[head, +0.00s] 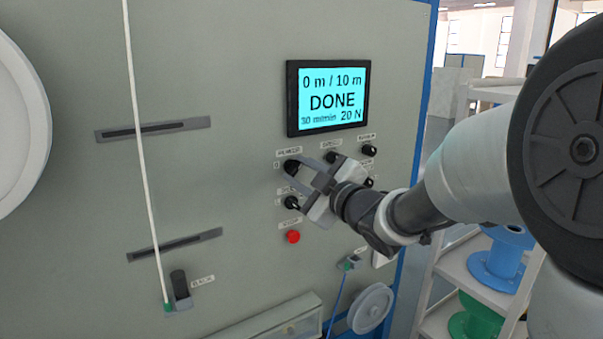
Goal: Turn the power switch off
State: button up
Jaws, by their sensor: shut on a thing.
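A grey machine panel carries several black rotary knobs below a screen. The upper-left knob (291,167) has a "0" mark at its left. Its small label is too blurred to read, so I cannot tell for sure which one is the power switch. My gripper (289,170) reaches in from the right, with its fingers on either side of the upper-left knob, shut on it. The fingers and wrist partly cover the knobs behind them. A lower-left knob (291,203) shows just below my gripper.
The screen (333,97) reads "0 m / 10 m, DONE". A red button (293,237) is below the knobs. A white cable (143,130) runs down the panel at left. A shelf with blue (497,262) and green spools stands at right.

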jog(key=shift+f+b, duration=0.15)
jog(key=shift+b, duration=0.15)
jog(key=n+b, duration=0.2)
jog(key=b, duration=0.2)
jog(key=shift+f+n, duration=0.2)
jog(key=shift+n, duration=0.2)
jog(key=n+b, duration=0.5)
jog(key=b, duration=0.2)
jog(key=n+b, duration=0.5)
jog(key=shift+r+n, duration=0.15)
jog(key=shift+n, duration=0.25)
jog(key=n+b, duration=0.3)
jog(key=n, duration=0.1)
jog(key=shift+r, duration=0.15)
jog(key=o, duration=1)
jog(key=shift+o, duration=0.2)
